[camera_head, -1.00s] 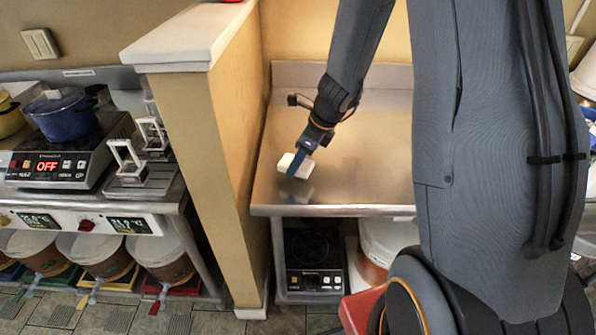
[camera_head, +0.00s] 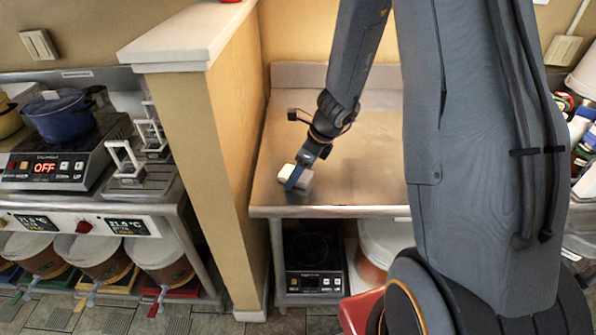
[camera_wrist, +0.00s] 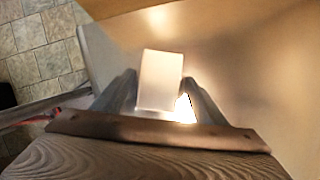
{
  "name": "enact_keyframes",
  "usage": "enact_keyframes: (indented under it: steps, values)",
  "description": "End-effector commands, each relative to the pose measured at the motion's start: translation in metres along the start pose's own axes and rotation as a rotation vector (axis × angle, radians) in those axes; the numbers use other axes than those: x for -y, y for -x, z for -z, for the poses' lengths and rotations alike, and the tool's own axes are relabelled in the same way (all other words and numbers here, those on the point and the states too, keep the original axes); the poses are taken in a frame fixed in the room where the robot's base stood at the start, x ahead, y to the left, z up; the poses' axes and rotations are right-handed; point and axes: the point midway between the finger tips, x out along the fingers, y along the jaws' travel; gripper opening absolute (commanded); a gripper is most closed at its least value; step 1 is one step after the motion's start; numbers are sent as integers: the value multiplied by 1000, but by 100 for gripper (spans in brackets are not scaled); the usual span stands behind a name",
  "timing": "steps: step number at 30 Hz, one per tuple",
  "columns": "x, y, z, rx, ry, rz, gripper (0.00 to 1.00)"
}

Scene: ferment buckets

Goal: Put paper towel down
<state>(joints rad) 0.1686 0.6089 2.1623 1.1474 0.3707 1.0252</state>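The paper towel (camera_head: 287,171) is a small white block at the front left of the steel counter (camera_head: 360,160). It looks down at or very near the counter surface; I cannot tell whether it fully rests there. In the wrist view, the paper towel (camera_wrist: 161,78) sits between the two fingers of my gripper (camera_wrist: 160,85), which appear to touch both sides. Its underside is hidden.
A tan partition wall (camera_head: 225,170) stands close on the left. Beyond it are a blue pot (camera_head: 62,117) and a cooker (camera_head: 70,160). The counter is clear behind and right of the paper towel. A bucket (camera_head: 385,245) and another cooker (camera_head: 313,265) sit below.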

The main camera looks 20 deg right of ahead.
Motion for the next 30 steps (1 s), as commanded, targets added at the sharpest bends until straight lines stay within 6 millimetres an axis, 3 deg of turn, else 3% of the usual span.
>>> enact_keyframes:
  steps: [8, 21, 30]
  values:
    - [0, 12, -2, 1, 0, 0, 68]
    - [0, 93, -1, 1, 0, 2, 68]
    - [-1, 121, -1, -1, 6, 0, 68]
